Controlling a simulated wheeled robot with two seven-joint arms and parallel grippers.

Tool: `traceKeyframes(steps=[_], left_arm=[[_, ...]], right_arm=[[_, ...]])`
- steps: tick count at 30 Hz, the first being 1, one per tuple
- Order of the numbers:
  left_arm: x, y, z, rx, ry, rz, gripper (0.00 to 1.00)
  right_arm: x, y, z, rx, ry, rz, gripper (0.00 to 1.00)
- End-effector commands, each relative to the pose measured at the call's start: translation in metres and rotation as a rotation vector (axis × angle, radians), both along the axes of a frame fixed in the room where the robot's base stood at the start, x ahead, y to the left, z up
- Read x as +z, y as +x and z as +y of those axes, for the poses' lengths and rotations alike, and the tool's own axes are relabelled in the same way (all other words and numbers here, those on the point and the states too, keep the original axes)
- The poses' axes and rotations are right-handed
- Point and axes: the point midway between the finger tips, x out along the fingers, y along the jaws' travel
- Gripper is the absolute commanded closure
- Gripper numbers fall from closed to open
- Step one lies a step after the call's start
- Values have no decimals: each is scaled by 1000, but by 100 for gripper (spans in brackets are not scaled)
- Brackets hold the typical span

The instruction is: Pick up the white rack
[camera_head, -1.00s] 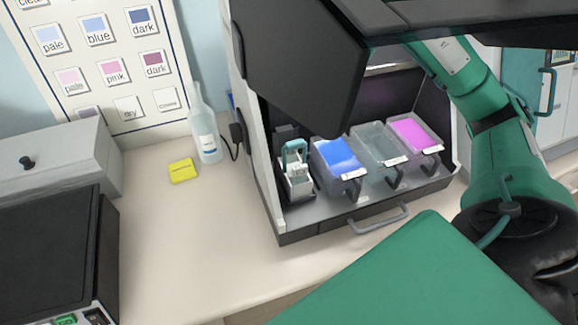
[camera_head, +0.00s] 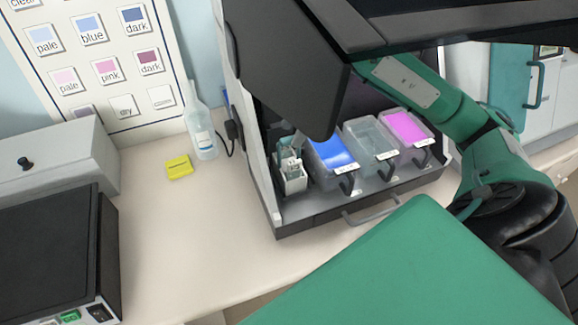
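The white rack (camera_head: 293,164) stands upright at the left end of the row of staining trays, inside the open stainer. A teal piece shows at its top, partly behind the dark hood. My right arm comes in from the right, and its green forearm passes behind the hood above the trays. My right gripper is hidden there or too unclear to make out, so its fingers and its distance from the rack cannot be told. My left gripper is not in view.
Blue (camera_head: 333,155), clear (camera_head: 371,148) and pink (camera_head: 408,129) trays stand right of the rack. The black hood (camera_head: 285,65) overhangs them. The counter (camera_head: 190,240) in front is clear.

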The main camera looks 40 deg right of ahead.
Motion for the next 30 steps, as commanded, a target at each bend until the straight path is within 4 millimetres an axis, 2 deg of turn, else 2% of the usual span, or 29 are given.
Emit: traceKeyframes(steps=[3, 9, 18, 20, 24, 25, 30], left_arm=[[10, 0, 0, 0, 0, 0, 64], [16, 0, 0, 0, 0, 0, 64], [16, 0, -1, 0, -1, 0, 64], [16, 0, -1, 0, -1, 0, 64], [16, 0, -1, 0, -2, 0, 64], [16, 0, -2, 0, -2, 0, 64], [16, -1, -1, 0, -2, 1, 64]], right_arm=[[-10, -1, 5, 1, 1, 5, 60], [-30, 0, 13, -1, 2, 3, 60], [-35, 1, 14, -1, 0, 0, 60], [-35, 1, 14, -1, 0, 0, 70], [-35, 1, 14, -1, 0, 0, 97], [-35, 1, 14, -1, 0, 0, 100], [-35, 1, 14, -1, 0, -1, 100]])
